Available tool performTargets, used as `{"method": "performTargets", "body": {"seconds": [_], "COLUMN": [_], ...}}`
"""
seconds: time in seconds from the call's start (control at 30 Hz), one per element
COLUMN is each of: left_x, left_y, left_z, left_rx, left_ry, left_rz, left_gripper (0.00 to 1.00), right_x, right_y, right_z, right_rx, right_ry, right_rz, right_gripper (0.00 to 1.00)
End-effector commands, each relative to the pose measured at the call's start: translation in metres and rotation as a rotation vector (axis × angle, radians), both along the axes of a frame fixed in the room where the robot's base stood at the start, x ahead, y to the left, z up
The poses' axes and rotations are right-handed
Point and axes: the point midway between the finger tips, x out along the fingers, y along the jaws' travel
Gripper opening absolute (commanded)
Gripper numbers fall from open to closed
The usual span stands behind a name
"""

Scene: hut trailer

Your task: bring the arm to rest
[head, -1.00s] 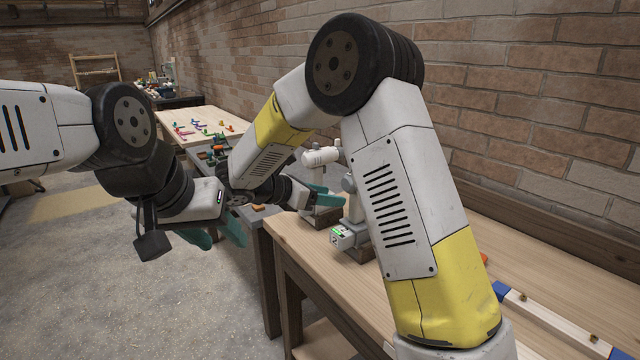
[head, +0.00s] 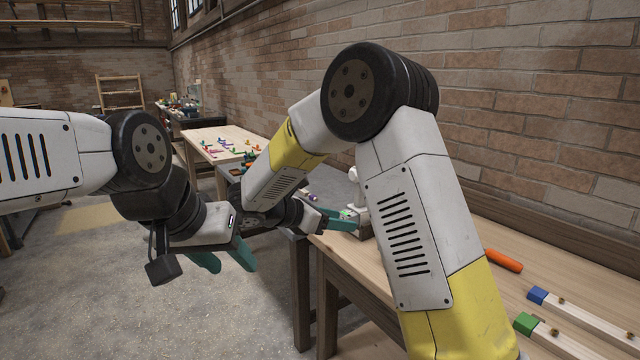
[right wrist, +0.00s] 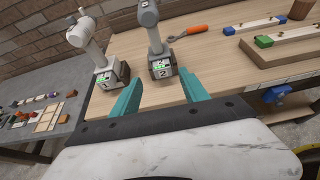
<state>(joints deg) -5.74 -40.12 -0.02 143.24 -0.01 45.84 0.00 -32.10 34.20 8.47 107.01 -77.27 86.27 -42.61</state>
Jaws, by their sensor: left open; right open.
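My left gripper (head: 226,260) hangs over the open floor at the left, its teal fingers apart and nothing between them. In the right wrist view the right gripper's teal fingers (right wrist: 158,100) are apart and empty. A grey device marked 2 (right wrist: 161,66) stands upright on the bench just beyond the fingertips, with no contact that I can make out.
A white device (right wrist: 105,75) stands left of the grey one. An orange-handled tool (right wrist: 190,32) and blocks with blue (head: 538,295) and green (head: 525,323) ends lie on the bench. A brick wall runs along the right. The floor at left is clear.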

Motion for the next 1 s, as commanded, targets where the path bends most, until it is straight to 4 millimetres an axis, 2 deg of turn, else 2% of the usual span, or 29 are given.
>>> {"method": "performTargets", "body": {"seconds": [0.37,0.57,0.67,0.8,0.9,1.0], "left_x": [0.0,0.0,0.0,0.0,0.0,0.0], "left_y": [0.0,0.0,0.0,0.0,0.0,0.0], "left_z": [0.0,0.0,0.0,0.0,0.0,0.0], "left_rx": [0.0,0.0,0.0,0.0,0.0,0.0], "left_ry": [0.0,0.0,0.0,0.0,0.0,0.0], "left_rz": [0.0,0.0,0.0,0.0,0.0,0.0], "left_gripper": [0.45,0.45,0.45,0.45,0.45,0.45], "right_x": [-0.027,-0.057,-0.078,-0.122,-0.157,-0.189], "right_y": [-0.041,-0.071,-0.088,-0.111,-0.122,-0.124], "right_z": [0.014,0.021,0.025,0.031,0.034,0.037], "right_rx": [0.171,0.337,0.449,0.678,0.878,1.084], "right_ry": [-0.035,-0.077,-0.112,-0.193,-0.277,-0.367], "right_rz": [-0.143,-0.281,-0.377,-0.57,-0.742,-0.914], "right_gripper": [0.53,0.53,0.53,0.53,0.53,0.53]}}
